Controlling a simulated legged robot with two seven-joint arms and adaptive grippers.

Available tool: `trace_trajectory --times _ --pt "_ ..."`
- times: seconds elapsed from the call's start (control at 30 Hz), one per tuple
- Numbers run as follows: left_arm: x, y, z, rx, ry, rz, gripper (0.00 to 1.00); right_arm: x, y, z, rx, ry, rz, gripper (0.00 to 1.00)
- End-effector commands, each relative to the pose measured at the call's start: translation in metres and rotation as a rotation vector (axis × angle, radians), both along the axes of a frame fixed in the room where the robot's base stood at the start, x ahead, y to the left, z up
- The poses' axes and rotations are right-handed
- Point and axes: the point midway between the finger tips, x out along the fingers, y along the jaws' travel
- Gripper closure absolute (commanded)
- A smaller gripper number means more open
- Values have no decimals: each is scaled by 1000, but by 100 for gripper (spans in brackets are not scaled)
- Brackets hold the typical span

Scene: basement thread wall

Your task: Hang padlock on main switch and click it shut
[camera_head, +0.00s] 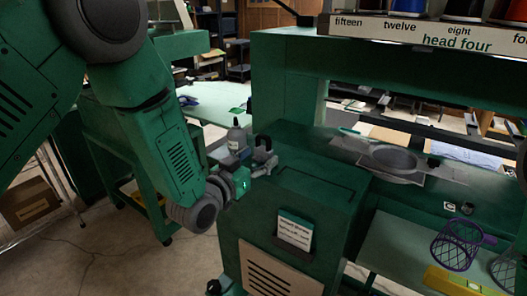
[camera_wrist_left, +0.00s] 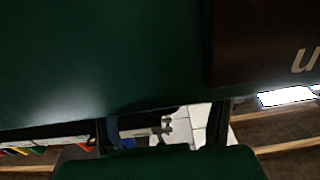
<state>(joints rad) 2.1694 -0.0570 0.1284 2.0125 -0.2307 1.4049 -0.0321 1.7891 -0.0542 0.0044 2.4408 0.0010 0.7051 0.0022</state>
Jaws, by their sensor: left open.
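My left gripper (camera_head: 266,160) is in the head view, beside the top left edge of the green machine housing (camera_head: 320,190). Its jaws are open and I see nothing between them. In the left wrist view the two dark fingers of the left gripper (camera_wrist_left: 160,128) stand apart, with a dark green surface filling most of the picture. I cannot make out a padlock in either view. A small dark knob (camera_head: 213,287) shows low on the left side of the housing; I cannot tell whether it is the main switch. My right gripper is not recognisable.
A bottle (camera_head: 236,136) stands behind my left gripper. A paper label (camera_head: 295,230) is on the housing front. A thread shelf (camera_head: 430,37) crosses the top right.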

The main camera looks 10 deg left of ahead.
Motion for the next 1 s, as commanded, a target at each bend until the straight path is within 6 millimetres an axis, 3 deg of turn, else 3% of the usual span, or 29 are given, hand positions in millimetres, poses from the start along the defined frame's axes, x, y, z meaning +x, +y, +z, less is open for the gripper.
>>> trace_trajectory --times 0.1,0.23,0.27,0.53,1.0 --pt "0 -3 1 3 0 -1 41 0 0 0 0 0 1 60" --pt "0 -6 1 6 -1 -2 87 0 0 0 1 0 1 60" --pt "0 -7 1 7 -1 -2 90 0 0 0 0 0 1 60" --pt "0 -7 7 7 -2 -2 89 0 0 4 0 0 0 60" --pt "0 -5 45 5 -2 -1 89 0 0 32 0 0 1 60"
